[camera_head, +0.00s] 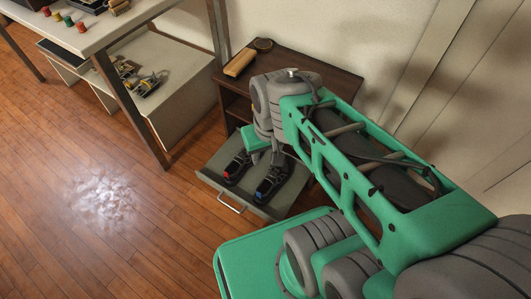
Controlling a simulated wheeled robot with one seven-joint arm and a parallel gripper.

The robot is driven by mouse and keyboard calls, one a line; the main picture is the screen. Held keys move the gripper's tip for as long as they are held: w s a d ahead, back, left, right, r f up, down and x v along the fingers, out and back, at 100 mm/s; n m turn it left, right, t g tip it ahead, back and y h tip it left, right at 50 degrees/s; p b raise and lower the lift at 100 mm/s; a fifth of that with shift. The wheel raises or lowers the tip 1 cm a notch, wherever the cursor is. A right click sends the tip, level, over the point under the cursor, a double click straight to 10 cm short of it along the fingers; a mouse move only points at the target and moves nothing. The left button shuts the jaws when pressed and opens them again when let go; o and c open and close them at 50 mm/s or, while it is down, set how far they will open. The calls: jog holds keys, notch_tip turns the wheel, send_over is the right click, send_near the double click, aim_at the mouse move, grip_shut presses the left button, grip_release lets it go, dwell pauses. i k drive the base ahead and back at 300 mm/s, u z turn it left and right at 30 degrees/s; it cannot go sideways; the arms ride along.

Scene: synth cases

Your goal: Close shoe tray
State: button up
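The shoe tray (212,180) is a grey pull-out tray low in a dark brown cabinet (318,72). It is pulled out toward the floor in front. A metal bar handle (230,204) is on its front edge. A dark shoe with a red mark (237,169) and a dark shoe with a blue mark (270,186) lie side by side in it. My gripper (261,157) is above the back part of the tray, seen from behind my arm. Its fingers are mostly hidden, and I cannot tell if it touches anything. My arm hides the tray's right and back parts.
A wooden block (240,62) and a small dark round item (263,44) sit on the cabinet top. A workbench (92,38) with spools and tools stands at the left, its dark leg near the tray. The wood floor (100,215) at the left front is clear.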

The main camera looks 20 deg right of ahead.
aim_at(275, 211)
jog(key=z, duration=0.45)
jog(key=k, duration=1.05)
jog(key=u, duration=0.8)
jog(key=i, duration=0.9)
jog(key=u, duration=0.8)
